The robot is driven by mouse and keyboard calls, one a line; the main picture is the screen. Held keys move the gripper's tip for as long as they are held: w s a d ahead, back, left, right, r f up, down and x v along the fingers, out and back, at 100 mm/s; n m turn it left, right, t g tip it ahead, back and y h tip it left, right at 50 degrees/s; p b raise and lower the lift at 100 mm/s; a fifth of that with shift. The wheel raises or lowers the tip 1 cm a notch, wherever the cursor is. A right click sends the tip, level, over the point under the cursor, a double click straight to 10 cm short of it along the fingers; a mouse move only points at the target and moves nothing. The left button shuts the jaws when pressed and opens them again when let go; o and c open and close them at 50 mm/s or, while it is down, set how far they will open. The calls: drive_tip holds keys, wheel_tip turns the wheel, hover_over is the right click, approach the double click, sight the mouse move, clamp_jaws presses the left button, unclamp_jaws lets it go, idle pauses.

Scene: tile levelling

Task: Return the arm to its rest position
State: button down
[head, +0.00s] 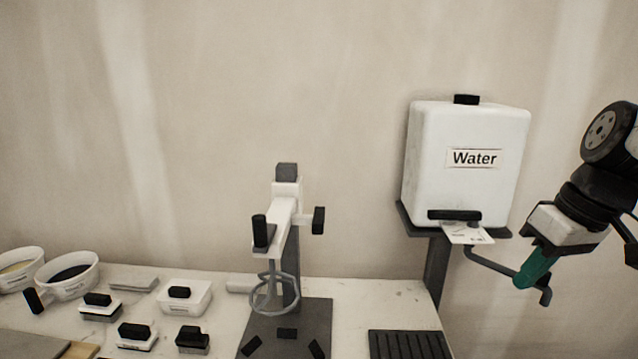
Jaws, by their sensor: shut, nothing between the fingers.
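My gripper (533,268) is at the right, at the end of my arm, with green fingers pointing down and left. The fingers look shut, with nothing seen held between them. In the picture the fingers overlap the grey bent pipe (487,262) under the water tank (465,190). I cannot tell whether they touch it. The tank is white, labelled "Water", with a black cap, and stands on a dark stand.
A mixer stand (286,215) with a ring-shaped whisk stands mid-table. Two bowls (88,286) and several black-handled tools (184,297) lie on the table (365,293) to the left. A black grate (408,345) is below the tank. The wall behind is bare.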

drive_tip(key=s+a+f+m+h, duration=0.1)
drive_tip(key=s+a, duration=0.1)
drive_tip(key=s, duration=0.4)
drive_tip(key=s+a+f+m+h, duration=0.1)
drive_tip(key=s+f+m+h, duration=0.1)
drive_tip(key=s, duration=0.4)
drive_tip(key=shift+s+a+f+g, duration=0.15)
drive_tip(key=shift+a+f+g, duration=0.15)
drive_tip(key=shift+a, duration=0.1)
